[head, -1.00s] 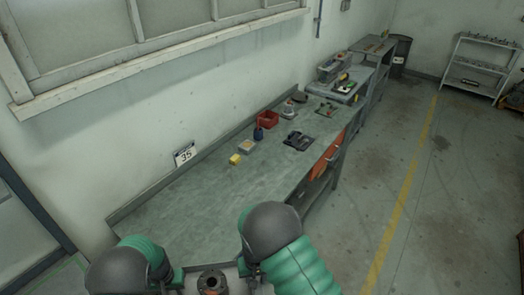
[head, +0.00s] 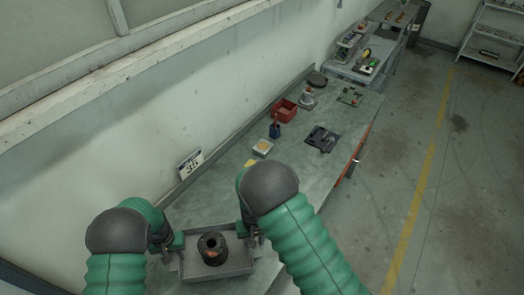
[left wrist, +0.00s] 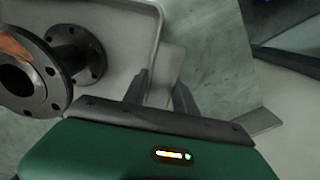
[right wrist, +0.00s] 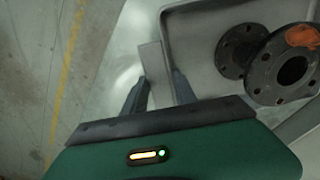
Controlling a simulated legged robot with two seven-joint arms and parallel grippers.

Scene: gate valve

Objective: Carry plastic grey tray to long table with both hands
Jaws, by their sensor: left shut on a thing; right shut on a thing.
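The plastic grey tray (head: 236,262) is at the bottom of the head view, over the near end of the long table (head: 215,195). A dark flanged valve part (head: 212,248) with an orange-brown patch stands in it. My left gripper (head: 170,255) is shut on the tray's left side; its fingers (left wrist: 165,90) straddle the handle tab in the left wrist view. My right gripper (head: 253,238) is shut on the opposite side, its fingers (right wrist: 160,88) at the other tab (right wrist: 151,62). Whether the tray touches the tabletop cannot be told.
On the table farther along are a red bin (head: 284,110), a small box with a light top (head: 263,148), a blue item (head: 275,130) and a dark tool (head: 322,139). A wall with a "35" sign (head: 190,164) borders the left. Open floor (head: 400,190) lies right.

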